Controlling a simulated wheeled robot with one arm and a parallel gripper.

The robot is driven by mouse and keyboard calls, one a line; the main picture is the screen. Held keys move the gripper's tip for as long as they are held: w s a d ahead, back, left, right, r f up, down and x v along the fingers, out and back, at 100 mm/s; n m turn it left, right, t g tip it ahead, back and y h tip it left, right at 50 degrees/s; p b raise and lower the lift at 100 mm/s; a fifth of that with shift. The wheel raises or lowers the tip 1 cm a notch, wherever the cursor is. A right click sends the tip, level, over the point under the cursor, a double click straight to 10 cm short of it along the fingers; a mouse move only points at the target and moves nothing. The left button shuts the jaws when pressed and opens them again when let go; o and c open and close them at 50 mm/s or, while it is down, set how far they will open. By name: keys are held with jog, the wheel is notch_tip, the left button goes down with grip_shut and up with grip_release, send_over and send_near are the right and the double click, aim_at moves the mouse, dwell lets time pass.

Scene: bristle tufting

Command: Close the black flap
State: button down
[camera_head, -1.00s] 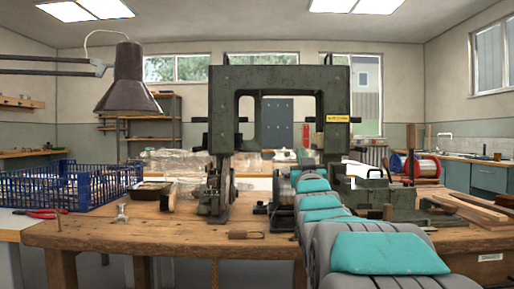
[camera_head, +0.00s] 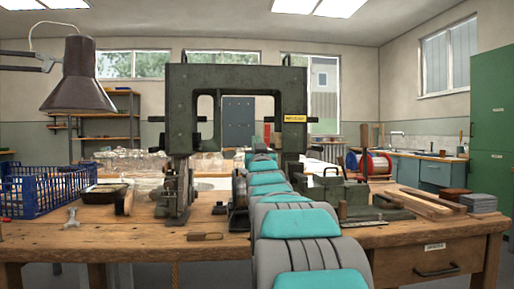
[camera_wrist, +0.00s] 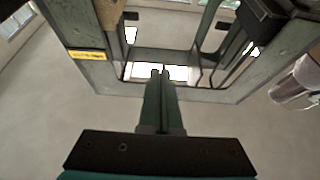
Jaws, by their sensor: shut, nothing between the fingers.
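A dark green machine frame (camera_head: 237,76) stands on the wooden workbench in the head view, with a wide opening in its middle. It also fills the upper part of the wrist view (camera_wrist: 88,72), where it appears upside down with a yellow label. My gripper (camera_wrist: 160,73) shows in the wrist view with its two slim fingers together and empty, pointing toward the machine's opening. Contact with the machine cannot be told. In the head view my arm hides the gripper. I cannot clearly pick out a black flap; dark parts of the machine show at the wrist view's upper right.
A blue crate (camera_head: 42,190), a shallow black tray (camera_head: 103,193) and a metal wing piece (camera_head: 72,217) are on the left. A lamp (camera_head: 78,85) hangs over them. Wooden strips (camera_head: 425,203) and a red reel (camera_head: 372,164) are on the right. The bench front (camera_head: 120,240) is mostly clear.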

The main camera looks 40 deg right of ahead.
jog(key=shift+w+d+f, duration=0.1)
jog(key=shift+w+f, duration=0.05)
jog(key=shift+f, duration=0.7)
jog(key=shift+w+f, duration=0.1)
jog(key=shift+f, duration=0.7)
jog(key=f+b, duration=0.1)
jog(key=f, duration=0.1)
jog(key=s+f+b, duration=0.1)
jog(key=f+b, duration=0.1)
jog(key=f, duration=0.1)
jog(key=shift+s+a+f, duration=0.2)
jog(key=shift+a+f, duration=0.15)
jog(key=shift+a, duration=0.05)
jog(key=shift+r, duration=0.1)
jog(key=v, duration=0.8)
